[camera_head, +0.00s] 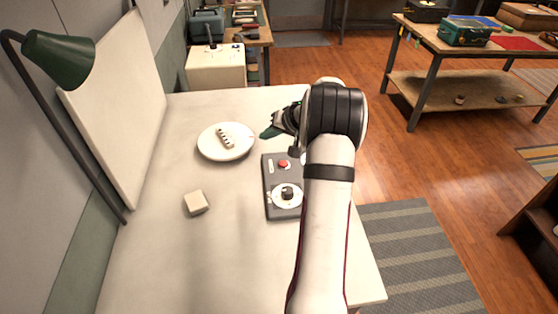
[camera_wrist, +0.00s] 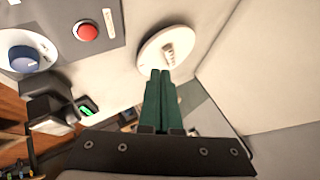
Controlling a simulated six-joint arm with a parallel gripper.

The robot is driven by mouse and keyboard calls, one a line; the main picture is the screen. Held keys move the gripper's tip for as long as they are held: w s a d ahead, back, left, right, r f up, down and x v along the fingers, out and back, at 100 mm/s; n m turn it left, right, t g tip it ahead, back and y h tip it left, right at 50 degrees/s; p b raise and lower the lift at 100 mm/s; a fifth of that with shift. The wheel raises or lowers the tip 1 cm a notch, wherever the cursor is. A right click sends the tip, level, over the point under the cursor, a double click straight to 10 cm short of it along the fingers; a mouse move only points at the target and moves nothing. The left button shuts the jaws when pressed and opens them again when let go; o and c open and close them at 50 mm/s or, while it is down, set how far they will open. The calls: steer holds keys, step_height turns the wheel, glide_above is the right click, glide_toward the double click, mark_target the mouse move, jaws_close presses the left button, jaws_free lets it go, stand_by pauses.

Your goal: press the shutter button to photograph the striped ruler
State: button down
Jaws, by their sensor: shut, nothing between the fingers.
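The striped ruler (camera_head: 225,138), a short pale block with dark marks, lies on a round white plate (camera_head: 211,149) on the table. It also shows in the wrist view (camera_wrist: 170,54) on the plate (camera_wrist: 150,49). The red button (camera_head: 283,164) sits on a dark grey control box (camera_head: 269,188), which also carries a white dial with a dark knob (camera_head: 288,193). In the wrist view the red button (camera_wrist: 87,31) is at upper left. My gripper (camera_head: 266,134) is shut and empty, its green fingers (camera_wrist: 161,75) above the table near the plate's right edge, away from the button.
A pale cube (camera_head: 195,203) lies on the table (camera_head: 225,262) left of the box. A green lamp (camera_head: 62,60) and a white upright panel (camera_head: 120,105) stand at the left. The table's front left is clear.

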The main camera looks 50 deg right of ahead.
steer(key=h, duration=0.1)
glide_above(285, 166)
step_height(285, 166, down, 2)
steer(key=f, duration=0.1)
steer(key=shift+d+r+m, duration=0.15)
steer(key=shift+r+m, duration=0.1)
steer(key=shift+m, duration=0.05)
steer(key=shift+f, duration=0.1)
steer(key=shift+f, duration=4.3)
steer(key=shift+f, duration=0.1)
steer(key=shift+f, duration=0.3)
steer(key=shift+f, duration=0.45)
steer(key=shift+r, duration=0.85)
